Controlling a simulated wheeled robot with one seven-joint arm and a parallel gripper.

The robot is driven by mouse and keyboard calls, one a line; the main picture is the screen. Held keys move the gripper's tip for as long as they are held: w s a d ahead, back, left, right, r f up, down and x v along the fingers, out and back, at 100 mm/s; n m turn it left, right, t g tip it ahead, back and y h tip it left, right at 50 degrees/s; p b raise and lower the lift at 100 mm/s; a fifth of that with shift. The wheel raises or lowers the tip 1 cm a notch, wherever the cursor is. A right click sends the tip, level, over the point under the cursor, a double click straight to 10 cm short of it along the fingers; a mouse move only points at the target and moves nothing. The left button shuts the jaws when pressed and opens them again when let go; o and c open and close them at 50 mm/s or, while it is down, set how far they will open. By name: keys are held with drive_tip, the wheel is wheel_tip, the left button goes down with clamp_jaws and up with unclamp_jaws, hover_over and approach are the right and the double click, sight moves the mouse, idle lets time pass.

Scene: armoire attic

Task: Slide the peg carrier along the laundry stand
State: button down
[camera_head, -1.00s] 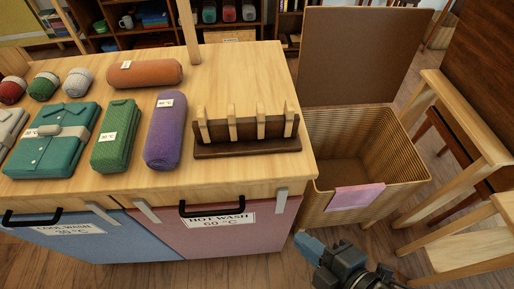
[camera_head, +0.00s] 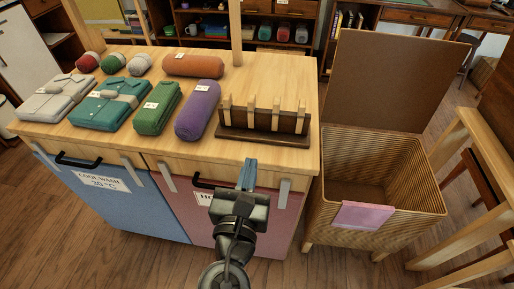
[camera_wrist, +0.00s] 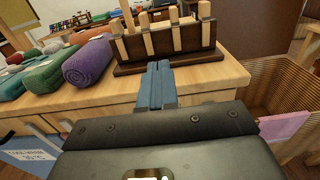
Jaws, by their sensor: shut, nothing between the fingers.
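The peg carrier (camera_head: 262,124) is a dark brown wooden holder with several pale pegs upright in it. It stands near the right end of the laundry stand's pale wooden top (camera_head: 292,81). In the wrist view the peg carrier (camera_wrist: 168,62) is just beyond my fingers. My gripper (camera_head: 249,166) is shut and empty, its blue fingers in front of the stand's front edge, below and nearer than the carrier. In the wrist view my gripper (camera_wrist: 159,70) points at the carrier's base; I cannot tell whether they touch.
A purple roll (camera_head: 198,110) lies left of the carrier, with a green folded cloth (camera_head: 158,109) and other laundry beyond. An orange roll (camera_head: 194,65) lies behind. An open wicker hamper (camera_head: 408,181) with a pink cloth (camera_head: 362,214) stands right of the stand. Bare top lies behind the carrier.

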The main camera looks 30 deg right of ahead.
sight(262, 115)
drive_tip(key=x, duration=1.3)
drive_tip(key=shift+w+d, duration=0.15)
drive_tip(key=shift+d, duration=0.05)
drive_tip(key=shift+w+d+p, duration=0.2)
drive_tip(key=shift+w+p, duration=0.1)
drive_tip(key=x, duration=1.9)
drive_tip(key=shift+w+d+f, duration=0.1)
drive_tip(key=shift+w+d, duration=0.1)
drive_tip(key=shift+w, duration=0.1)
drive_tip(key=shift+s, duration=0.1)
